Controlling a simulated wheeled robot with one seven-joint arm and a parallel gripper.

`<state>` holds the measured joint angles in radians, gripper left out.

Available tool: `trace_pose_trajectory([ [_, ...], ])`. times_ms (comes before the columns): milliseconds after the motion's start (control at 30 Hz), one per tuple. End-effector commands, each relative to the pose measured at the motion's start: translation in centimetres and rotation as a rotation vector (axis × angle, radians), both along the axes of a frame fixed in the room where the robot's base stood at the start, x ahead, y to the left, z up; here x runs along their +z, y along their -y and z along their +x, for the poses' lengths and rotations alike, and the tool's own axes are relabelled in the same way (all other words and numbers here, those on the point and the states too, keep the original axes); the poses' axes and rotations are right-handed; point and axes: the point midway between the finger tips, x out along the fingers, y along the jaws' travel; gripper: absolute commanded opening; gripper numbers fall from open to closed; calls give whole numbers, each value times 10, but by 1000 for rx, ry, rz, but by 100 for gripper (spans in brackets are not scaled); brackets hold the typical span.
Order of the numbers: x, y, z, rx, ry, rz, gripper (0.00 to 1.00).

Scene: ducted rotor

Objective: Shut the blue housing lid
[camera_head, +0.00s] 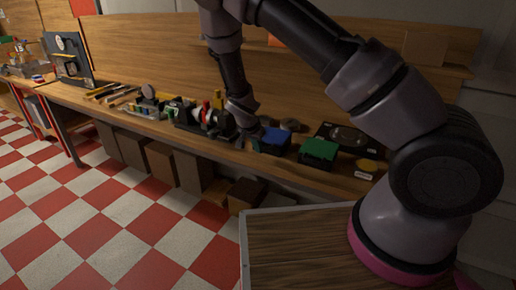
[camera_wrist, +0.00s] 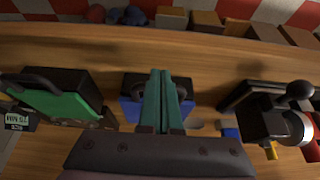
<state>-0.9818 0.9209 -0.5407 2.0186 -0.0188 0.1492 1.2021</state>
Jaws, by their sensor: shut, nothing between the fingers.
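The blue housing (camera_head: 276,139) sits on the workbench, left of a green-lidded housing (camera_head: 318,151). In the wrist view, the blue housing (camera_wrist: 130,108) is in the middle, with dark parts and a blue face showing on both sides of my fingers. My gripper's teal fingers (camera_wrist: 160,74) are together, empty, and lie across the view of this housing, hiding its middle. I cannot tell whether they touch it. In the head view, my gripper (camera_head: 250,138) is just left of the blue housing, small and dark. The lid's exact angle is unclear.
The green housing (camera_wrist: 45,103) is at left in the wrist view, and a black device with a round knob (camera_wrist: 280,115) is at right. In the head view, a dark machine (camera_head: 205,118) stands left of my gripper. Bare wood shows between items.

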Motion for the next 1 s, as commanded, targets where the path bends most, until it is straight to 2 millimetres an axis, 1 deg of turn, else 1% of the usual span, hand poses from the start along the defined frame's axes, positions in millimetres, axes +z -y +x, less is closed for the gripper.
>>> trace_pose_trajectory([
  [67,2,-1,-1,0,1,1,0],
  [167,10,-3,-4,0,1,0,0],
  [267,26,-8,-10,3,2,3,0],
  [500,70,-20,-28,4,2,2,0],
  [600,83,-23,-33,3,1,2,0],
  [733,95,-25,-37,1,0,0,0],
  [867,108,-19,-40,-13,-17,27,0],
  [967,128,-5,-43,-28,-52,79,0],
  [1000,140,2,-45,-32,-66,108,0],
])
